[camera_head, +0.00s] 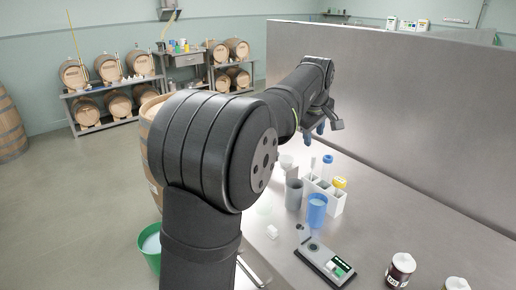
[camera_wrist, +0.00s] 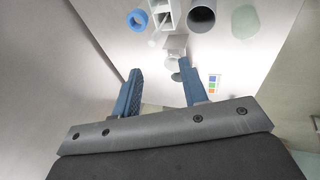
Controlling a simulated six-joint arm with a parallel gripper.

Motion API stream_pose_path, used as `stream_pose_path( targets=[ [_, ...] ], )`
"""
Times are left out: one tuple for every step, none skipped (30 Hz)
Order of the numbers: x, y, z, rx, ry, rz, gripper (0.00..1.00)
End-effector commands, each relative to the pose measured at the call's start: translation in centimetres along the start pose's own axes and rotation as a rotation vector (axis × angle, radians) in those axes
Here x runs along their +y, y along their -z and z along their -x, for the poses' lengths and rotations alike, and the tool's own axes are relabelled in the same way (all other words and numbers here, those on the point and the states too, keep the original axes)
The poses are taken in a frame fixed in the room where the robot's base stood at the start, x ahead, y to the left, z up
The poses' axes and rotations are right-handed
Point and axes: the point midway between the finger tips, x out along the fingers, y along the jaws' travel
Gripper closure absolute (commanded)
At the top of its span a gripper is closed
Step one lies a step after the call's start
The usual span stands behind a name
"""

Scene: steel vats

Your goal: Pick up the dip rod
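I cannot pick out the dip rod for certain in either view. A thin yellow rod (camera_head: 73,36) stands upright by the barrels at the far left of the head view, well away from my gripper; I cannot tell whether it is the dip rod. My gripper (camera_head: 315,131) is above the far part of the steel bench, close to the tall steel wall. In the wrist view my gripper (camera_wrist: 158,82) has its two blue fingers spread apart with nothing held between them. Part of the bench is hidden behind my arm.
A white rack (camera_head: 332,200), a grey cylinder (camera_head: 294,194) and a blue cylinder (camera_head: 316,211) stand on the steel bench (camera_head: 420,245). A dark instrument (camera_head: 325,264) and a brown jar (camera_head: 400,271) are nearer. A green bucket (camera_head: 149,252) is on the floor.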

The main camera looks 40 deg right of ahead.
Motion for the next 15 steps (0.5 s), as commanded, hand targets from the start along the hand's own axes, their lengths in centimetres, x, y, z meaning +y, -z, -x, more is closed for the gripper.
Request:
stream_pose_path(
  targets=[
    [0.0,0.0,0.0,0.000,0.000,0.000,0.60],
    [0.0,0.0,0.0,0.000,0.000,0.000,0.60],
    [0.0,0.0,0.0,0.000,0.000,0.000,0.60],
    [0.0,0.0,0.0,0.000,0.000,0.000,0.60],
    [0.0,0.0,0.0,0.000,0.000,0.000,0.60],
    [0.0,0.0,0.0,0.000,0.000,-0.001,0.60],
    [0.0,0.0,-0.1,-0.001,0.001,-0.006,0.60],
    [0.1,0.0,-0.1,-0.002,0.003,-0.014,0.60],
    [0.1,0.1,-0.3,-0.004,0.008,-0.035,0.60],
    [0.2,0.1,-0.4,-0.006,0.012,-0.058,0.60],
    [0.4,0.2,-0.6,-0.009,0.017,-0.087,0.60],
    [0.6,0.3,-0.9,-0.015,0.027,-0.138,0.60],
    [0.7,0.4,-1.2,-0.021,0.036,-0.182,0.60],
    [0.9,0.5,-1.4,-0.027,0.044,-0.234,0.60],
    [1.1,0.7,-1.9,-0.038,0.057,-0.309,0.60]
  ],
)
